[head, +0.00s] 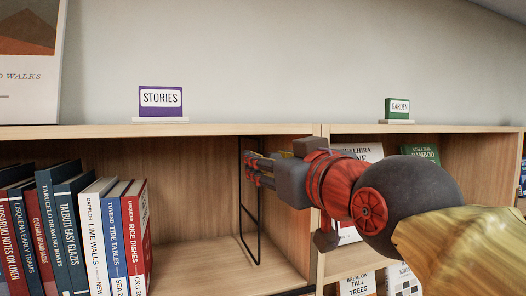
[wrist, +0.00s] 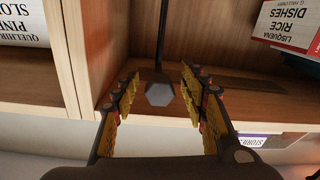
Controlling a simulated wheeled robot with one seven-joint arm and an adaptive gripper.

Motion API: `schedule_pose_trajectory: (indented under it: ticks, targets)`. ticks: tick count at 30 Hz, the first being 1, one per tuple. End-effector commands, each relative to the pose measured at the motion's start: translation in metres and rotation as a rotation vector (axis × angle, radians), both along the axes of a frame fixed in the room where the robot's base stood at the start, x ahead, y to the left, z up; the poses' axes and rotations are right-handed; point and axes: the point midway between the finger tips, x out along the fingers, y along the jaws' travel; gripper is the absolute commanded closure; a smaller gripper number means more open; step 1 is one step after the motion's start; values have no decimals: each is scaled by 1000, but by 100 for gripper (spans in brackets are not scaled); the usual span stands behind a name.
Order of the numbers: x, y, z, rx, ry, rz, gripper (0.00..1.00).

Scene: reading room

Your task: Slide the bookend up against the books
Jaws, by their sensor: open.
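The bookend (head: 258,225) is a thin black wire frame, upright in the left compartment near its right wall. A clear gap lies between it and the row of books (head: 110,235) on the left, which ends with the red Rice Dishes book (head: 138,230). My gripper (head: 252,168) reaches in from the right at the frame's upper part. In the upside-down wrist view the open fingers (wrist: 160,78) stand on either side of a dark upright bar of the bookend (wrist: 163,35). A grey hexagonal end shows between them; I cannot tell whether the fingers touch it.
A wooden divider (head: 317,200) stands right of the bookend, with more books (head: 358,153) beyond it. The shelf floor (head: 205,265) between the books and the bookend is bare. A purple Stories sign (head: 160,103) and a green Garden sign (head: 398,108) stand on top.

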Motion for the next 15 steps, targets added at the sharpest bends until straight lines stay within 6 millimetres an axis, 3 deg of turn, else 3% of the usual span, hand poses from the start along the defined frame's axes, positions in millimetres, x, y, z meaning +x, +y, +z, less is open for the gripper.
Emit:
schedule_pose_trajectory:
  ticks: [6, 15]
  targets:
    - [25, 8, 2, 0, 1, 0, 57]
    - [32, 10, 0, 0, -1, 0, 57]
